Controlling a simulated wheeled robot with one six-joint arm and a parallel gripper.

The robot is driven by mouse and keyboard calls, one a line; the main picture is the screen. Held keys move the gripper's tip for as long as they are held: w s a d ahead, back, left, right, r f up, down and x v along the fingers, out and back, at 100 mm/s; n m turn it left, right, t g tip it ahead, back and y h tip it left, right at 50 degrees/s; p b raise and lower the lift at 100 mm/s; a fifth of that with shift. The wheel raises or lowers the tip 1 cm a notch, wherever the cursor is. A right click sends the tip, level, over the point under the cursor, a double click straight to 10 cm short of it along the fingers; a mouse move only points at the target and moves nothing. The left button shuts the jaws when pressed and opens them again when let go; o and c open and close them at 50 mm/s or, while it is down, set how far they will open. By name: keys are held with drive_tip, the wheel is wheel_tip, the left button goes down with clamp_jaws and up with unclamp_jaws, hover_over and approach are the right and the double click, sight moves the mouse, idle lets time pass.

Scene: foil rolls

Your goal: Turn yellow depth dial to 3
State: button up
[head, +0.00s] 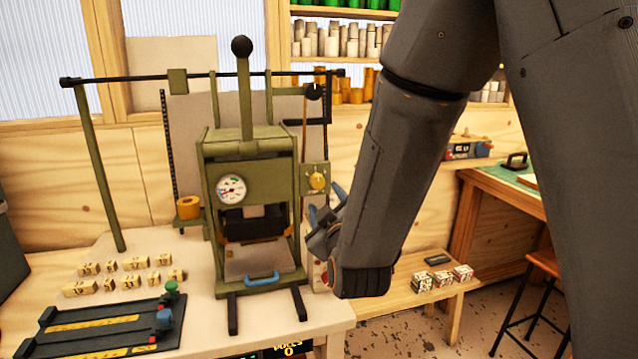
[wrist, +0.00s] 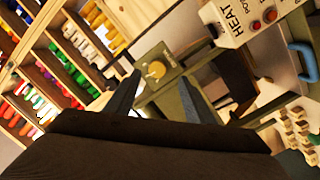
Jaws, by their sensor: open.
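The yellow depth dial (head: 317,181) sits on a small green plate at the right side of the green press (head: 250,140). In the wrist view the dial (wrist: 155,70) shows between my fingers, farther off, with small marks around it too small to read. My gripper (head: 325,205) is just below and right of the dial in the head view, partly hidden by my forearm. In the wrist view my gripper (wrist: 158,85) is open and empty, its two fingers apart on either side of the dial. I cannot tell the dial's setting.
A round gauge (head: 232,189) is on the press front, above a blue handle (head: 262,279). A box marked HEAT (wrist: 238,20) is close by in the wrist view. Stamped blocks (head: 120,275) and a black rail fixture (head: 115,325) lie on the bench. Shelves (wrist: 60,60) stand behind.

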sight(318, 184)
drive_tip(key=w, duration=0.2)
drive_tip(key=w+a+p, duration=0.1)
drive_tip(key=w, duration=0.2)
drive_tip(key=w+p, duration=0.1)
drive_tip(key=w, duration=0.1)
drive_tip(key=shift+w+a+r, duration=0.25)
drive_tip(key=shift+w, duration=0.1)
drive_tip(key=shift+c, duration=0.5)
drive_tip(key=c, duration=1)
drive_tip(key=shift+o, duration=0.2)
